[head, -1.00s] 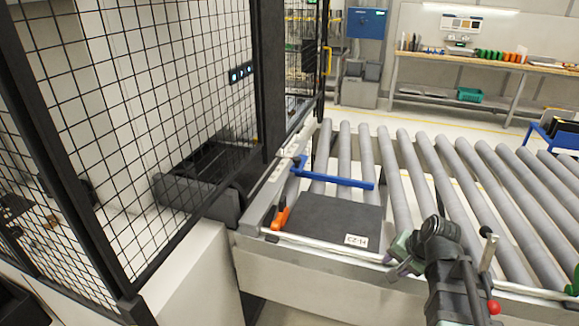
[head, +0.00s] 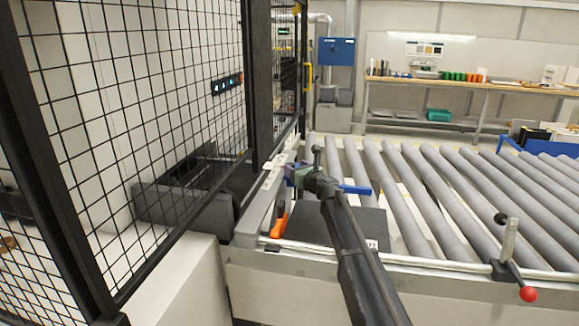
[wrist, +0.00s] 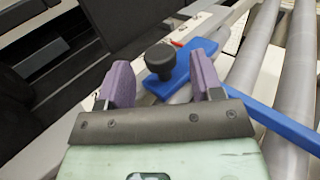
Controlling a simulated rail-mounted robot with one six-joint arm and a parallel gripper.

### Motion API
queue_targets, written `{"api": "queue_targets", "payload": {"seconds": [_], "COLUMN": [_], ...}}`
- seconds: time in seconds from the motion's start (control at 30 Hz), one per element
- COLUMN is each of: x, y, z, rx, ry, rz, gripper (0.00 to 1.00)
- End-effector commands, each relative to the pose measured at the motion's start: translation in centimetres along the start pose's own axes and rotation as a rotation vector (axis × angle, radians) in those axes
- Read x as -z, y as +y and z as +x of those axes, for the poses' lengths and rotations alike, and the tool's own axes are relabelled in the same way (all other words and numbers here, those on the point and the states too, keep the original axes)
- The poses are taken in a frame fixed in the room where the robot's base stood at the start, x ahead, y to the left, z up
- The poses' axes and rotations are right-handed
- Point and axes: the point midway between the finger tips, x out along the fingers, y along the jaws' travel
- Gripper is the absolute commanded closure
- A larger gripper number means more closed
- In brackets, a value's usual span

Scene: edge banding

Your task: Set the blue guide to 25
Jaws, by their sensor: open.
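The blue guide (head: 357,190) is a flat blue bar lying across the rollers at the left end of the conveyor. It also shows in the wrist view (wrist: 262,115), with a black knob (wrist: 159,60) on its left end. My gripper (head: 296,168) is over that end of the guide. In the wrist view the two purple fingers of my gripper (wrist: 160,80) are apart, with the knob in view between and slightly beyond them. I cannot tell whether they touch it. A small red mark (wrist: 177,43) shows beside the guide; no scale numbers are readable.
A dark panel (head: 318,231) lies on the rollers in front of the guide, partly behind my arm. An orange clamp (head: 280,222) stands at its left edge. Black mesh fencing (head: 140,120) stands left.

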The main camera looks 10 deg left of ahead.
Motion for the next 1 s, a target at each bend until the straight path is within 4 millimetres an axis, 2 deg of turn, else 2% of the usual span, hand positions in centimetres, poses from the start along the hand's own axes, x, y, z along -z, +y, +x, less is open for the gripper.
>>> {"api": "queue_targets", "payload": {"seconds": [0.03,0.17,0.43,0.83,1.0], "x": [0.0,0.0,0.0,0.0,0.0], "y": [-0.1,-0.1,0.0,0.0,0.4], "z": [1.5,3.5,3.9,3.9,3.5], "rx": [-0.002,-0.001,0.0,-0.001,-0.001], "ry": [0.0,0.0,0.0,0.0,0.0], "rz": [0.0,-0.001,-0.001,-0.002,-0.002], "gripper": [0.4,0.4,0.4,1.0,1.0]}}
